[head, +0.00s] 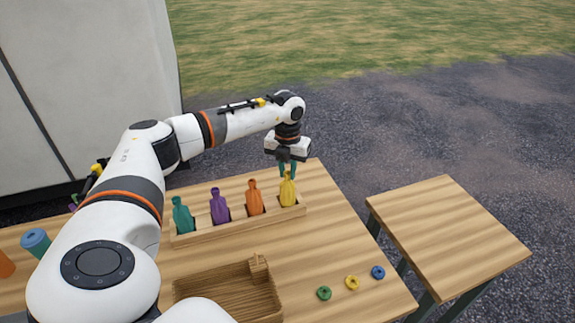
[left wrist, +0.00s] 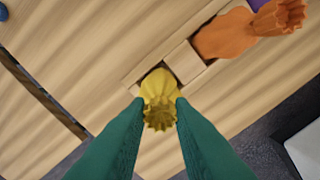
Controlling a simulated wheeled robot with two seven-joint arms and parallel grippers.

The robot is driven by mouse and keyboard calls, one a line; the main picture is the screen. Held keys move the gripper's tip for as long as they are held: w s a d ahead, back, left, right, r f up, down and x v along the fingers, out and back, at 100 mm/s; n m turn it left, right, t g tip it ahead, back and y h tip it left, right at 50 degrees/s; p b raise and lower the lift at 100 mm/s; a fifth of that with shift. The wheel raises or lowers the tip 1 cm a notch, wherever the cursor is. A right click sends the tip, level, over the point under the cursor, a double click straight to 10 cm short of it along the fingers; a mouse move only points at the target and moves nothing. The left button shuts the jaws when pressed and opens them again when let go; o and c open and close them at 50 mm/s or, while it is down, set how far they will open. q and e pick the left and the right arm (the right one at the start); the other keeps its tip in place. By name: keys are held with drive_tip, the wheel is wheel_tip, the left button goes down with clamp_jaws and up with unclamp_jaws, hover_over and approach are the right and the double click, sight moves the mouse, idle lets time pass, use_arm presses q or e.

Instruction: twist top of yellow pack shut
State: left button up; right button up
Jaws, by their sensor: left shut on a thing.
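The yellow pack (head: 288,191) stands upright in the right-end slot of a wooden rack (head: 240,227) in the head view. My left gripper (head: 288,170) is above it, pointing down, with its green fingers at the pack's top. In the left wrist view the ruffled top of the yellow pack (left wrist: 160,115) sits between the two green fingertips of my left gripper (left wrist: 161,104), which is shut on it. The lower body of the pack is partly hidden by the rack and its own top. My right gripper is not in view.
Orange (head: 255,197), purple (head: 220,206) and teal (head: 182,215) packs stand left of it in the rack. An open wooden tray (head: 228,290) lies in front. Green (head: 324,293), yellow (head: 352,282) and blue (head: 378,272) rings lie to the right. A side table (head: 448,235) stands beyond a gap.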

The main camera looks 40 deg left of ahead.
use_arm(q)
drive_tip(key=m, duration=0.9)
drive_tip(key=shift+b, duration=0.3)
drive_tip(key=o, duration=0.6)
drive_tip(key=shift+r, duration=0.1)
wheel_tip(320, 180, up, 5)
drive_tip(key=p, duration=0.4)
